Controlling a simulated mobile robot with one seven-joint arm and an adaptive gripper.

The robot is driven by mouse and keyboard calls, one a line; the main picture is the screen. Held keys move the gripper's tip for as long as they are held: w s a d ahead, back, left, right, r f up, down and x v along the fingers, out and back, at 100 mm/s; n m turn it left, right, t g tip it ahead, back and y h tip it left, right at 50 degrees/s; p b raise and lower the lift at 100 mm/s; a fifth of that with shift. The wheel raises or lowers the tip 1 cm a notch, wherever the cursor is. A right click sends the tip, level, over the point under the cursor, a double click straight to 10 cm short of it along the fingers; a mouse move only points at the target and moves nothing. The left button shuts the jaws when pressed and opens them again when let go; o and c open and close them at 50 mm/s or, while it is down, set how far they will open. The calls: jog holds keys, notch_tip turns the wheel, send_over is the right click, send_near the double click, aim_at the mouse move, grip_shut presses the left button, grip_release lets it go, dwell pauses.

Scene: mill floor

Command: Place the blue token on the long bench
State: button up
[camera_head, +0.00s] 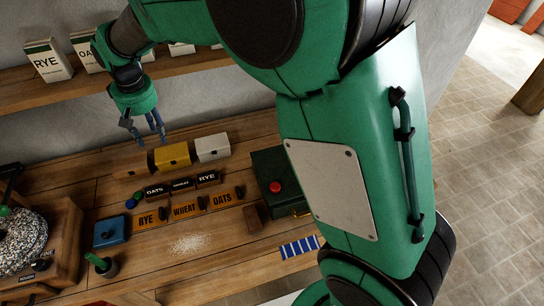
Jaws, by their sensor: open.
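A small round blue token (130,204) lies flat on the wooden bench (240,245), left of the black OATS label block. A green token (137,195) lies right beside it. My gripper (147,137) hangs with its fingers pointing down near the back of the bench, behind the two tokens and above the box row. It is open, and I see nothing between its fingers. My green arm covers much of the right side of the view, including part of the bench's right end.
Brown, yellow (173,156) and white (212,148) boxes stand along the back. Label blocks and wooden RYE, WHEAT and OATS blocks (185,208) fill the middle. A blue lidded box (111,231) stands front left, a millstone (22,242) farther left. A shelf (60,89) runs above.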

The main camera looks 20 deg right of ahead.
jog(key=s+d+r+m+t, duration=0.1)
jog(key=s+d+r, duration=0.5)
jog(key=d, duration=0.5)
jog(key=s+d+r+m+t, duration=0.1)
jog(key=s+d+r+m, duration=0.1)
jog(key=s+d+r, duration=0.6)
jog(key=s+d+f+m+t, duration=0.2)
jog(key=s+d+f, duration=0.1)
jog(key=s+d, duration=1.3)
jog(key=s, duration=0.2)
jog(key=shift+s+d+h, duration=0.25)
jog(key=shift+s+h, duration=0.05)
jog(key=shift+h, duration=0.1)
